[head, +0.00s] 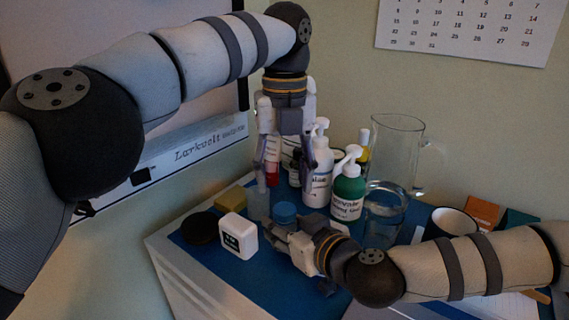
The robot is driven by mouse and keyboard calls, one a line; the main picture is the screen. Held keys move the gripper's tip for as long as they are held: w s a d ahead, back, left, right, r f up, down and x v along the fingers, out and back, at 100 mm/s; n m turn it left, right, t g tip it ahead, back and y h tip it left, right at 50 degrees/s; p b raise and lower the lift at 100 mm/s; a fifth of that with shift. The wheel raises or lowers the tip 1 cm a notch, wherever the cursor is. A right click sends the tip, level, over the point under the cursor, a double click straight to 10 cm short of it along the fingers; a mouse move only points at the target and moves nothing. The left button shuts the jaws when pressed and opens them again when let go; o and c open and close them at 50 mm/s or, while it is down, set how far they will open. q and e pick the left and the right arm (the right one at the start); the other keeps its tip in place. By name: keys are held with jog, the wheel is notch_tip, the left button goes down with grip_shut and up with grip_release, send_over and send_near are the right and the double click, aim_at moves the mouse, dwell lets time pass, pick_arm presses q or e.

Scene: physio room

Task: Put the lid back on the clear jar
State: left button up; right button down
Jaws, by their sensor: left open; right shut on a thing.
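A small clear jar (258,204) appears to stand on the blue mat, below my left gripper; its outline is faint. A round blue lid-like piece (285,211) shows just right of it, directly behind my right gripper. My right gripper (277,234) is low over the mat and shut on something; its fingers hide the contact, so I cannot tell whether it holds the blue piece. My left gripper (285,180) points down, open, above and behind the blue piece, in front of several bottles. I cannot tell whether the blue piece rests on a jar.
A white box (238,236), a yellow block (231,200) and a dark disc (199,228) lie at the left. A white pump bottle (319,178), a green pump bottle (348,192), a glass (386,218) and a clear pitcher (397,150) crowd the right. A mug (452,222) stands farther right.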

aim_at(285, 208)
pick_arm(q)
jog(key=n, duration=0.4)
jog(key=shift+r, duration=0.3)
jog(key=n, duration=0.4)
jog(key=shift+r, duration=0.2)
jog(key=n, duration=0.3)
jog(key=shift+r+n, duration=0.25)
jog(key=shift+n, duration=0.05)
jog(key=n, duration=0.5)
jog(key=shift+r+n, duration=0.4)
jog(key=shift+w+f, duration=0.1)
jog(key=shift+f, duration=3.95)
